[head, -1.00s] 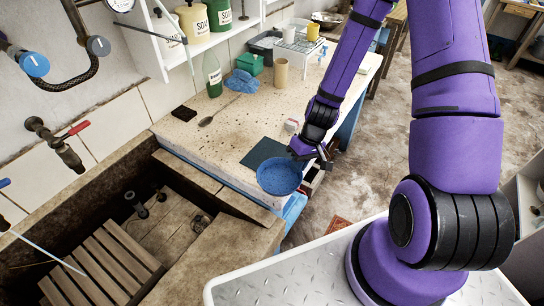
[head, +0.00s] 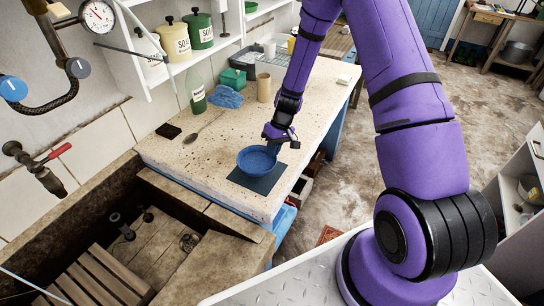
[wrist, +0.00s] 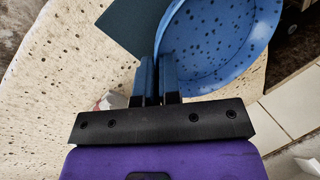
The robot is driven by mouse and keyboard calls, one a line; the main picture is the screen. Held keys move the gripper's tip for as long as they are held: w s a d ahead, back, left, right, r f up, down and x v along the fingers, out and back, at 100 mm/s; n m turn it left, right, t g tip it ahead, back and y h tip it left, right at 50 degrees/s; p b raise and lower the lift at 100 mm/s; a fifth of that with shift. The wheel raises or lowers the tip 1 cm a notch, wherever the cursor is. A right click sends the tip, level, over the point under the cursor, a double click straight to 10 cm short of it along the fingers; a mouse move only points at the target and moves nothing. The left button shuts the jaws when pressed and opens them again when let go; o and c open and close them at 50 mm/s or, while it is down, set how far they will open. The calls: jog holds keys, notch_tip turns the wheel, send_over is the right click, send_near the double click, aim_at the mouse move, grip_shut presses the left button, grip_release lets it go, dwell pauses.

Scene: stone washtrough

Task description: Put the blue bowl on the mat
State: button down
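The blue bowl (head: 257,162) is at the mat in the head view, covering its far part. It fills the upper right of the wrist view (wrist: 225,40), with dark specks on its inside. The dark teal mat (head: 256,184) lies on the speckled worktop near its front right edge. A corner of it shows left of the bowl in the wrist view (wrist: 132,22). My gripper (head: 274,146) is at the bowl's far right rim. Its fingers (wrist: 163,75) are close together with the bowl's wall between them. I cannot tell whether the bowl touches the mat.
The worktop (head: 215,150) is clear left of the mat. A spoon (head: 203,127), dark sponge (head: 168,131), blue cloth (head: 227,97), bottle (head: 195,92) and tan cup (head: 263,88) stand or lie farther back. The sunken stone trough (head: 150,185) lies to the left.

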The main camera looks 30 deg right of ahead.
jog(key=shift+f, duration=1.75)
jog(key=shift+f, duration=0.15)
jog(key=c, duration=1.3)
grip_release()
